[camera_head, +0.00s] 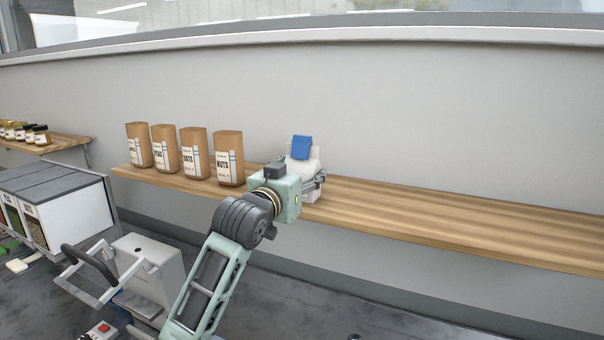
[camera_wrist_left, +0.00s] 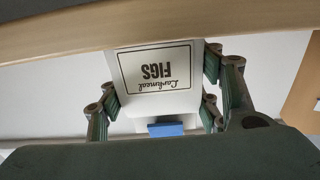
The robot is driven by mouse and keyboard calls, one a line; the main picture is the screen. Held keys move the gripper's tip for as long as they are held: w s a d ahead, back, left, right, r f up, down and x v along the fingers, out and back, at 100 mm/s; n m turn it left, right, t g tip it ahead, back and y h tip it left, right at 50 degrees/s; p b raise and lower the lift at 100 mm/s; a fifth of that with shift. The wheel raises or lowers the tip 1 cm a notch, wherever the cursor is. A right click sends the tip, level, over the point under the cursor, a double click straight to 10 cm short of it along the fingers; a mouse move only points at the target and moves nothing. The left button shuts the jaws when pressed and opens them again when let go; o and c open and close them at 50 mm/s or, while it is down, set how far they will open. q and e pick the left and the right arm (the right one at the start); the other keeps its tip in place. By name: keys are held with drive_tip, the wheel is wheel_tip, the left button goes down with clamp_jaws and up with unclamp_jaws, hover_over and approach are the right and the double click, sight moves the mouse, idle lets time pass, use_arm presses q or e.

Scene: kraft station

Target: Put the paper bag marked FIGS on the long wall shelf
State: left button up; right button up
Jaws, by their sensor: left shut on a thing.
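The FIGS bag is white with a blue clip at its top. In the head view the bag (camera_head: 305,164) is upright at the long wall shelf (camera_head: 430,215), just right of the row of brown bags. My left gripper (camera_head: 312,184) is shut on it, its fingers on either side. In the left wrist view the bag (camera_wrist_left: 158,80) shows its FIGS label upside down, between the fingers of my left gripper (camera_wrist_left: 158,100). The shelf edge (camera_wrist_left: 100,28) crosses that view. Whether the bag's base touches the shelf is hard to tell. My right gripper is not in view.
Several brown paper bags (camera_head: 228,158) stand on the shelf's left part, the nearest marked NUTS. The shelf is clear to the right. A smaller shelf (camera_head: 60,143) with jars is at far left. Bins (camera_head: 80,210) and a grey-white machine (camera_head: 150,270) stand below.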

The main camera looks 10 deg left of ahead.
use_arm(q)
drive_tip(key=o, duration=1.4)
drive_tip(key=shift+r, duration=0.1)
drive_tip(key=shift+s, duration=0.25)
drive_tip(key=shift+s+a+b, duration=0.4)
drive_tip(key=shift+s+b, duration=0.6)
drive_tip(key=shift+s, duration=0.9)
drive_tip(key=shift+s+a+b, duration=0.35)
drive_tip(key=shift+s+b, duration=0.65)
drive_tip(key=shift+s, duration=0.9)
drive_tip(key=shift+s+a+b, duration=0.4)
drive_tip(key=shift+s+b, duration=0.6)
drive_tip(key=shift+s, duration=0.9)
